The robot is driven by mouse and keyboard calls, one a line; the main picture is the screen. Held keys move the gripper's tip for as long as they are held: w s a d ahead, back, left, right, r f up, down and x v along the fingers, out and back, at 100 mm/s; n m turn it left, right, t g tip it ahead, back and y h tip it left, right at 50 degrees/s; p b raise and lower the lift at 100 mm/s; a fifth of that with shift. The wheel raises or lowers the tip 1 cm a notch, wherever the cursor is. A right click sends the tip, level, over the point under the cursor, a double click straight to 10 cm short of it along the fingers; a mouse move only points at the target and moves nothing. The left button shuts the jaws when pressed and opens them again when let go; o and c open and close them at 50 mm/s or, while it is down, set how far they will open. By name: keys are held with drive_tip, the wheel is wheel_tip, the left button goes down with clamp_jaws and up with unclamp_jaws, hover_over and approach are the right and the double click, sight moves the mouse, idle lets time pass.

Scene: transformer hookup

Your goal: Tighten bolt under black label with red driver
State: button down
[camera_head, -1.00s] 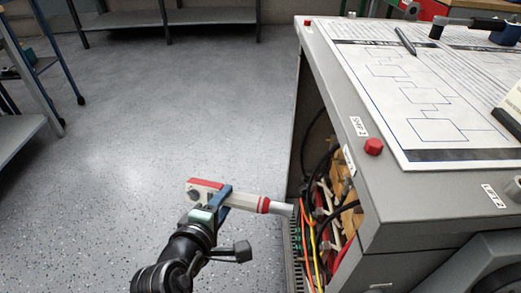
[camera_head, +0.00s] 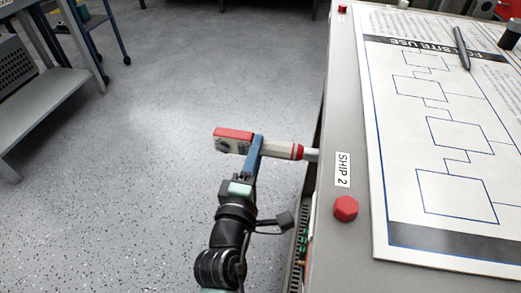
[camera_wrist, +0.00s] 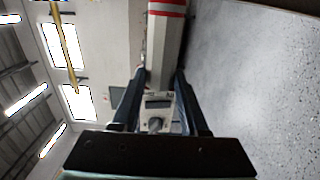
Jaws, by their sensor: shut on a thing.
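My gripper (camera_head: 256,158) is shut on the red driver (camera_head: 283,150), a pale grey tool with a red back end and red bands near its tip. In the head view the driver lies about level and points right. Its metal tip goes behind the edge of the cabinet (camera_head: 313,230). The wrist view shows the driver's pale body (camera_wrist: 165,50) with red bands, held between my blue fingers (camera_wrist: 158,92). The bolt and the black label are hidden in the head view, as the cabinet top covers the open side. I cannot tell whether the tip touches a bolt.
A large paper diagram (camera_head: 445,150) with a pen (camera_head: 462,48) lies on the cabinet top. A grey shelf unit (camera_head: 50,105) stands left. The floor between is clear.

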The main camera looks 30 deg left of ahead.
sight(284, 155)
drive_tip(key=shift+d+r, duration=0.1)
drive_tip(key=shift+r, duration=0.1)
drive_tip(key=d+p, duration=0.1)
drive_tip(key=p, duration=0.1)
drive_tip(key=w+d+p, duration=0.1)
drive_tip(key=d+p, duration=0.1)
drive_tip(key=shift+r, duration=0.2)
drive_tip(key=shift+w+d+f+p, duration=0.1)
drive_tip(key=shift+d+f+p, duration=0.05)
drive_tip(key=shift+d+p, duration=0.35)
drive_tip(key=shift+w+d+f+p, duration=0.1)
drive_tip(key=shift+d+p, duration=0.35)
drive_tip(key=shift+p, duration=0.05)
drive_tip(key=shift+d+r, duration=0.1)
idle(0.3)
